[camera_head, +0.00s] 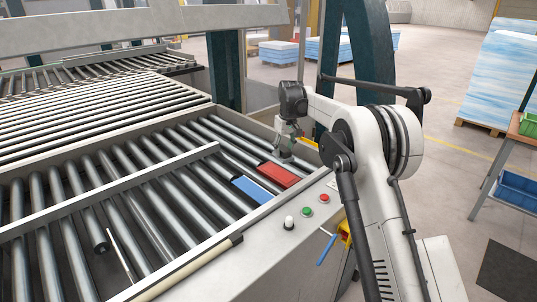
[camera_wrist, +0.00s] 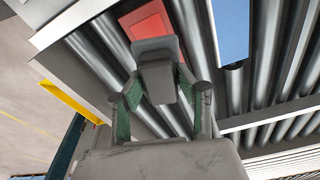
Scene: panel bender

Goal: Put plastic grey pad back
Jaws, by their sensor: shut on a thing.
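The grey pad (camera_wrist: 155,45) is a small, dark grey, flat piece seen at the fingertips of my gripper in the wrist view. My gripper (camera_wrist: 158,85) is shut on it. In the head view my gripper (camera_head: 286,132) points down over the right end of the roller conveyor, just behind the red pad. The red pad (camera_head: 278,174) lies on the rollers, and the blue pad (camera_head: 252,189) lies in front of it. In the wrist view the grey pad partly covers the red pad (camera_wrist: 148,20). I cannot tell whether the grey pad touches the rollers.
The conveyor rollers (camera_head: 145,205) are bounded by a metal side frame (camera_head: 262,221) with buttons. A yellow strip (camera_head: 305,142) is by the frame beside my gripper. A dark green post (camera_head: 370,50) stands behind. The blue pad (camera_wrist: 232,30) is right of the red pad in the wrist view.

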